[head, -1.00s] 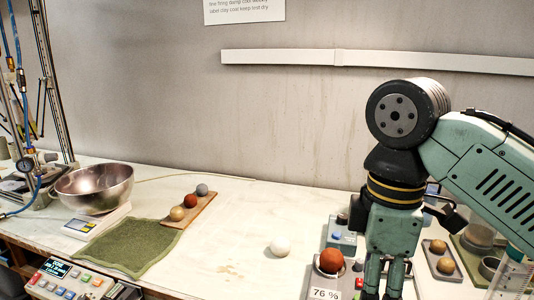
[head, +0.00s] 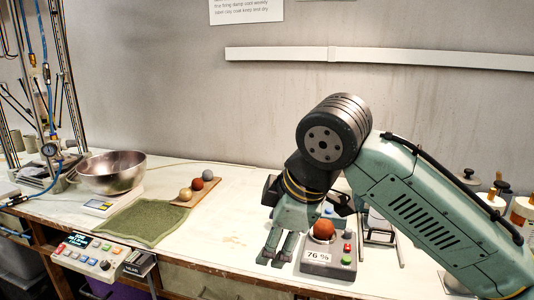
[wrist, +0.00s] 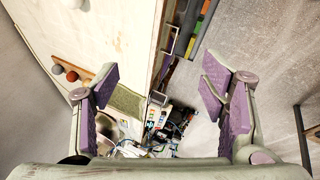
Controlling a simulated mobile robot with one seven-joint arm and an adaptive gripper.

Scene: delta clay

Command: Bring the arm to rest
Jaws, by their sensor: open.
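My gripper (head: 278,260) hangs at the front edge of the bench in the head view, left of a grey device (head: 330,262) marked 76 %. In the wrist view my gripper (wrist: 160,98) has its two purple-padded fingers wide apart with nothing between them. My arm reaches in from the lower right of the head view and bends down at the wrist. A red-brown ball (head: 324,229) sits on top of the grey device, apart from the fingers.
A metal bowl (head: 111,174) stands on a scale at the left, beside a green mat (head: 146,222). A wooden board (head: 208,189) holds three balls. A button panel (head: 90,254) sits at the front left. Lidded jars stand at the far right. The bench middle is clear.

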